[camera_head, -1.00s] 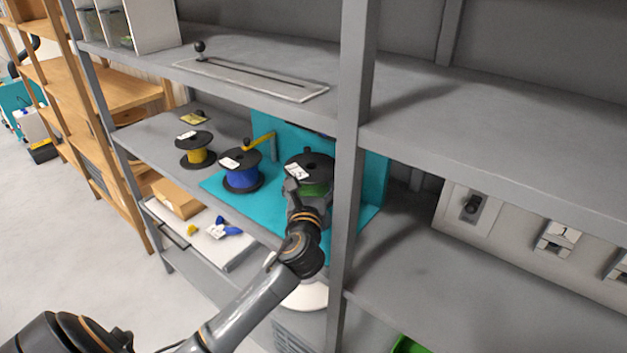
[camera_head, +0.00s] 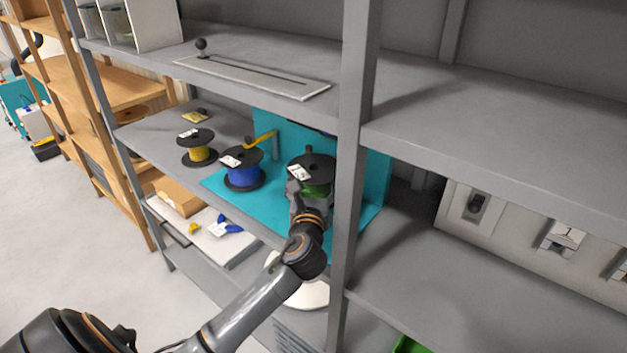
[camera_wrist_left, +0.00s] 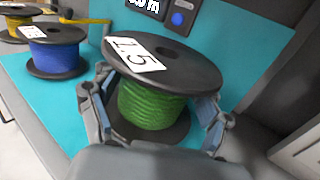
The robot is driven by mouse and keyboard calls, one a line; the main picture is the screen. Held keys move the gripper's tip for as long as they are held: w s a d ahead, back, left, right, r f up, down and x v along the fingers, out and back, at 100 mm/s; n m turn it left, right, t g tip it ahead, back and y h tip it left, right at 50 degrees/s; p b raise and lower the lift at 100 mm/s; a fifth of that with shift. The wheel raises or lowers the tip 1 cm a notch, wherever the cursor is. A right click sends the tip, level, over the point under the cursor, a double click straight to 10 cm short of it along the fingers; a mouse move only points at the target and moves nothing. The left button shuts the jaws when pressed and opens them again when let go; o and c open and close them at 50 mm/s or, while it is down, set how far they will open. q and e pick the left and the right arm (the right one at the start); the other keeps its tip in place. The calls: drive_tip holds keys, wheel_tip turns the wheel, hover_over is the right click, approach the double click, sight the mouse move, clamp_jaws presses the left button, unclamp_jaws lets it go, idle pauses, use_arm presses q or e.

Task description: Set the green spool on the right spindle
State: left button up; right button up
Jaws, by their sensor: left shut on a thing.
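The green spool (camera_head: 317,190) has black flanges and a white label. It stands upright over the right part of the turquoise stand (camera_head: 368,212). My left gripper (camera_wrist_left: 150,112) is shut around the green winding (camera_wrist_left: 150,106), one finger on each side, between the flanges. The spool's centre hole looks dark in the left wrist view, with no spindle tip clearly showing through it. The right spindle is not visible, and I cannot tell whether the spool is around it. The blue spool (camera_head: 242,177) sits on the stand to the left. My right gripper is out of view.
A yellow spool (camera_head: 198,154) stands farther left on the shelf. A yellow crank arm (camera_head: 260,140) is behind the blue spool. A grey upright post (camera_head: 352,160) stands close right of the green spool. The upper shelf (camera_head: 440,110) hangs above.

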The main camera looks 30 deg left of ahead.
use_arm(q)
drive_tip(key=shift+f, duration=0.15)
idle(0.3)
drive_tip(key=shift+f, duration=0.4)
drive_tip(key=shift+f+b, duration=0.2)
drive_tip(key=shift+b, duration=0.1)
drive_tip(key=shift+f+b, duration=0.75)
drive_tip(key=shift+f, duration=0.55)
drive_tip(key=shift+f+b, duration=0.85)
drive_tip(key=shift+f, duration=0.45)
